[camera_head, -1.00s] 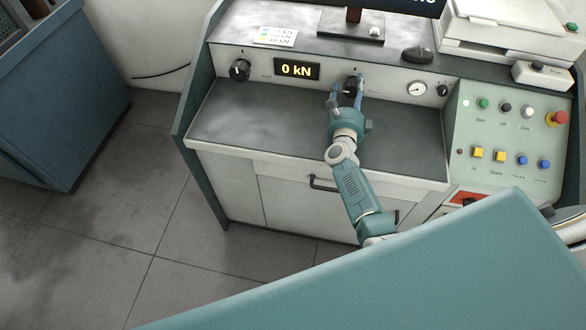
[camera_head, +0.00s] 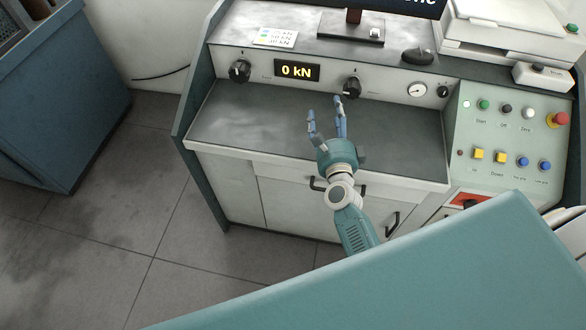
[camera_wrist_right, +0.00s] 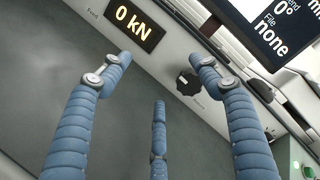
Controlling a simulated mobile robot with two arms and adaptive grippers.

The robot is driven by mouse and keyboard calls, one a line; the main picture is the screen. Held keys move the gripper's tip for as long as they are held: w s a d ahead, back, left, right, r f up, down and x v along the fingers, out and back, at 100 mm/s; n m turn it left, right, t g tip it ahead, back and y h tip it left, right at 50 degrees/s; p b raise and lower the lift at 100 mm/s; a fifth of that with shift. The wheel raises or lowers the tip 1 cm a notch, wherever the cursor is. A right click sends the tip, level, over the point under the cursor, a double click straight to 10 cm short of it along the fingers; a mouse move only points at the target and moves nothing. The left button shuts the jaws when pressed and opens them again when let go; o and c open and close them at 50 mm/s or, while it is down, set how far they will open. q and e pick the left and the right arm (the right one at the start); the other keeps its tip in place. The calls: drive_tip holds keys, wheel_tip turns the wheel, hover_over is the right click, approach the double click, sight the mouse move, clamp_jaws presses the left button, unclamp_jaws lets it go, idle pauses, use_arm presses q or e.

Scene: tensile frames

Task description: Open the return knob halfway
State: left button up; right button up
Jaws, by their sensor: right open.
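The black return knob (camera_head: 352,87) sits on the console's front panel, right of the display. In the right wrist view the knob (camera_wrist_right: 187,82) stands clear beyond my spread fingers, with a small label beside it too small to read surely. My right gripper (camera_head: 326,108) is open and empty over the dark worktop, short of the knob and slightly left of it. No finger touches the knob. I cannot tell the knob's exact turn angle. My left gripper is not in view.
The display (camera_head: 297,70) reads 0 kN. A similar black knob (camera_head: 240,70) is at its left, and a gauge (camera_head: 417,90) at the right. A sloped button panel (camera_head: 500,135) stands right of the clear dark worktop (camera_head: 250,115).

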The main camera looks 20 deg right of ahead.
drive_tip(key=s+a+n+y, duration=0.1)
drive_tip(key=a+n+y, duration=0.1)
drive_tip(key=a+n, duration=0.1)
drive_tip(key=s+a+f+n+g+y, duration=0.1)
drive_tip(key=a+n+y, duration=0.1)
drive_tip(key=a+n, duration=0.1)
drive_tip(key=s+a+n+y, duration=0.1)
drive_tip(key=a+n+y, duration=0.1)
drive_tip(key=a+n, duration=0.1)
drive_tip(key=shift+a+f+n+y, duration=0.25)
drive_tip(key=shift+a+n+y, duration=0.1)
drive_tip(key=shift+n, duration=0.25)
drive_tip(key=s+a+f+n+g+y, duration=0.2)
drive_tip(key=s+a+f+n+g, duration=0.2)
drive_tip(key=s+n, duration=0.3)
drive_tip(key=shift+a+f+g, duration=0.15)
drive_tip(key=shift+a+g, duration=0.15)
drive_tip(key=shift+a, duration=0.05)
drive_tip(key=shift+s, duration=0.1)
